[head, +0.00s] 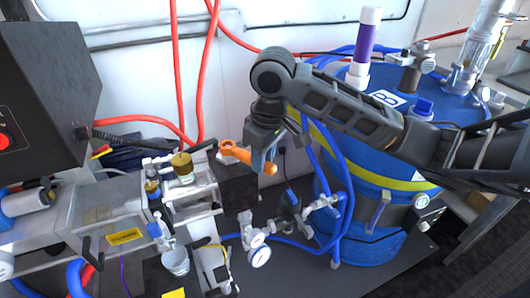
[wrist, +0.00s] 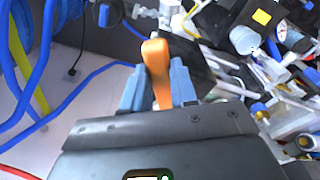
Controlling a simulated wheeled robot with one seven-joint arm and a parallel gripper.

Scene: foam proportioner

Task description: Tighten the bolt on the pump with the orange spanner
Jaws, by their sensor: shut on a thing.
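My gripper (head: 266,147) is shut on the orange spanner (head: 243,156). The spanner lies across the jaws, with its ring end (head: 226,146) to the left over the top of the pump's black block (head: 238,184) and its rounded handle end to the right. In the wrist view the orange handle (wrist: 156,62) sticks out between the two blue fingertips (wrist: 157,88). The bolt is not clearly visible; the ring end covers that spot. I cannot tell whether the ring sits around the bolt.
A blue drum (head: 375,150) with a yellow band stands to the right, under my arm. The pump assembly (head: 120,215) with a brass cap (head: 182,162) is on the left. A dark box (head: 45,90) stands at far left. Blue hoses and gauges (head: 260,256) lie below the gripper.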

